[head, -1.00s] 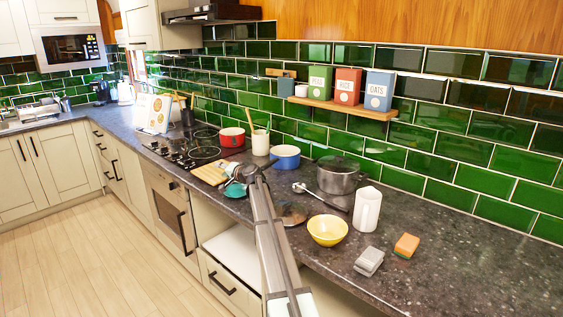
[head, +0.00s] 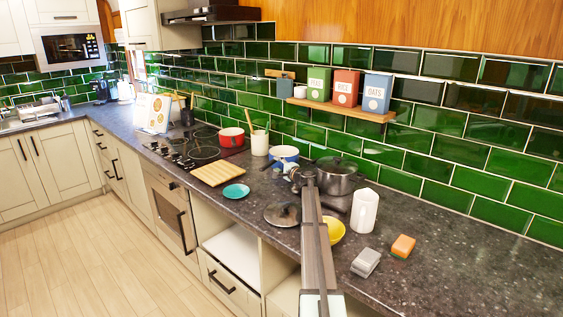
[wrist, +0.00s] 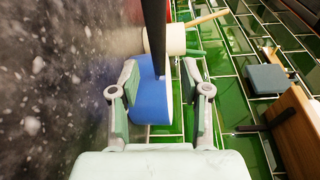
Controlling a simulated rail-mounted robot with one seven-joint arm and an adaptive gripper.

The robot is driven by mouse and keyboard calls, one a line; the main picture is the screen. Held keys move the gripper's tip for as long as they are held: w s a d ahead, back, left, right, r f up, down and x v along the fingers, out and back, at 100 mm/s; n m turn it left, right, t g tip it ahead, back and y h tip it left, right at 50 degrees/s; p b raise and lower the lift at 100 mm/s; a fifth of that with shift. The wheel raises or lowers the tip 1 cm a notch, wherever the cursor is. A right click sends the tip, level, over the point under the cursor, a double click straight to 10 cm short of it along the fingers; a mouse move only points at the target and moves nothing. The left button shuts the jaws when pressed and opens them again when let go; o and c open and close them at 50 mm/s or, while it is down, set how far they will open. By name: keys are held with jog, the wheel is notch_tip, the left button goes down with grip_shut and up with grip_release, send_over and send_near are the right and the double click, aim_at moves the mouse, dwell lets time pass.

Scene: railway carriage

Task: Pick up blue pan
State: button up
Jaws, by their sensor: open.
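The blue pan (head: 285,153) stands on the dark counter near the tiled wall, partly hidden behind my gripper in the head view. My gripper (head: 292,172) is just in front of it. In the wrist view the blue pan (wrist: 150,104) shows between my two open fingers (wrist: 160,92). I cannot tell its exact distance from them. A dark bar (wrist: 154,40), apparently the pan's handle, runs up from it and crosses in front of a cream pot.
The cream utensil pot (head: 259,143) and red pan (head: 231,138) stand left of the blue pan. A grey lidded pot (head: 341,180) stands close on the right. A loose lid (head: 283,214), yellow bowl (head: 334,231) and white jug (head: 364,211) lie nearer. A shelf (head: 340,108) juts from the wall.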

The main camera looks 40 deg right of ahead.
aim_at(274, 162)
jog(key=w+p, duration=0.2)
jog(key=w, duration=0.3)
jog(key=shift+f, duration=0.2)
jog(key=shift+r, duration=0.1)
grip_shut()
